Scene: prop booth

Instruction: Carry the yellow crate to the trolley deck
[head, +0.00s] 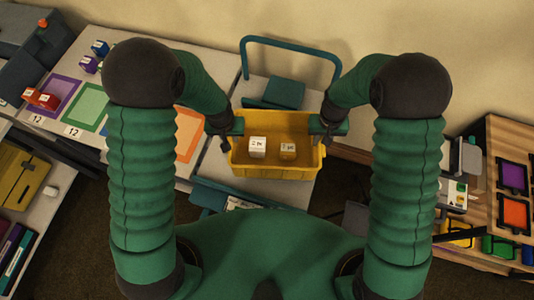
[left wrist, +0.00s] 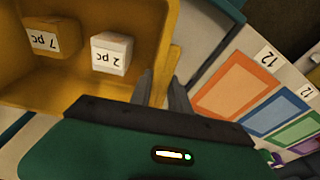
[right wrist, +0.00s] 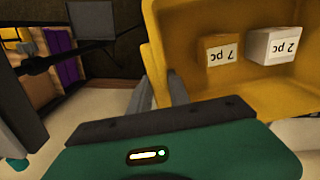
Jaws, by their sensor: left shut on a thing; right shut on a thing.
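The yellow crate (head: 276,174) is in the middle of the head view, upright, with a white box (head: 257,147) and a yellow box (head: 288,150) inside. My left gripper (head: 229,141) is shut on its left wall, and my right gripper (head: 324,138) is shut on its right wall. The wrist views show the crate's walls beside the left fingers (left wrist: 163,92) and right fingers (right wrist: 160,95). The pale trolley deck (head: 305,98), with a teal handle (head: 290,42) behind, shows around and below the crate. I cannot tell whether the crate touches it.
A teal block (head: 285,92) lies behind the crate by the handle. On the left is a long table with coloured frames (head: 90,103) and small boxes (head: 40,97). On the right a wooden stand (head: 490,190) holds coloured panels. The wall is close behind the handle.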

